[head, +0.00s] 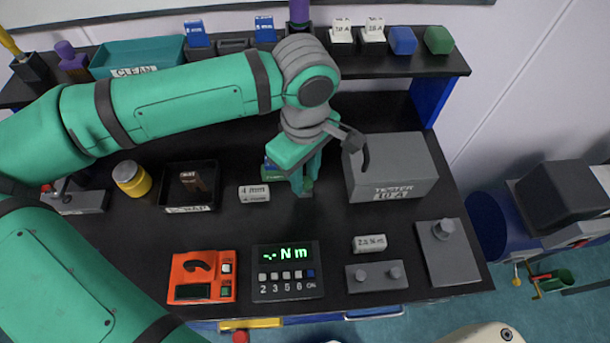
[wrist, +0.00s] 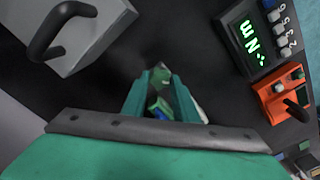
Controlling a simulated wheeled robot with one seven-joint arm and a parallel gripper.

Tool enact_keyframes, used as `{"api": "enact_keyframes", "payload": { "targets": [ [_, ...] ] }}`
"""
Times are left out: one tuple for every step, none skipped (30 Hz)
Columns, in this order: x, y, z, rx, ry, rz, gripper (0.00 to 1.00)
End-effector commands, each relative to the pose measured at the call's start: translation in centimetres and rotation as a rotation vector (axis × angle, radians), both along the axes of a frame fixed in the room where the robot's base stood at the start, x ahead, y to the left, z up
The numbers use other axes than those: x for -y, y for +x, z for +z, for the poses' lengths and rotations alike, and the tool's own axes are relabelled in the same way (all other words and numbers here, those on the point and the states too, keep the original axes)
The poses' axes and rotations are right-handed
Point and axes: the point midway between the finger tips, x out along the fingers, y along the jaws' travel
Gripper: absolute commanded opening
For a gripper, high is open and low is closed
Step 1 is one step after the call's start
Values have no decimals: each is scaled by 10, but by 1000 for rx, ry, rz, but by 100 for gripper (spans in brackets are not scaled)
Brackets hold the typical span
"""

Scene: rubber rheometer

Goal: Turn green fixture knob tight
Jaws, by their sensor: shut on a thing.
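My gripper (head: 305,178) points down at the middle of the black bench, just left of the grey tester box. Its green fingers are shut on the green fixture knob (head: 308,184), which they largely hide. The fixture under the knob is mostly hidden, so I cannot tell how tight the knob sits.
The tester box (head: 395,168) with its dark handle stands close on the right. A torque display (head: 287,272) and an orange device (head: 202,277) lie in front. A black scrap tray (head: 172,207) is left. A shelf (head: 420,65) with small blocks runs behind.

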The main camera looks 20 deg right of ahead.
Motion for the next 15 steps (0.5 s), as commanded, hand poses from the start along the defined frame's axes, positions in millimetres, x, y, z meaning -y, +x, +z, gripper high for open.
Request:
{"api": "enact_keyframes", "payload": {
  "targets": [
    [0,0,0,0,-1,-36,4],
    [0,0,0,1,-2,-54,4],
    [1,0,0,1,-2,-74,4],
    [1,0,0,1,-2,-83,4],
    [1,0,0,1,-2,-90,4],
    [0,0,0,1,-2,-94,4],
    [0,0,0,1,-2,-94,4],
    [0,0,0,1,-2,-94,4],
    [0,0,0,0,-1,-93,4],
    [0,0,0,0,-1,-93,4],
    [0,0,0,1,-2,-93,4],
    [0,0,0,0,-1,-92,4],
    [0,0,0,0,-1,-94,4],
    [0,0,0,1,-2,-100,4],
    [1,0,0,1,-2,-116,4]
  ]
}}
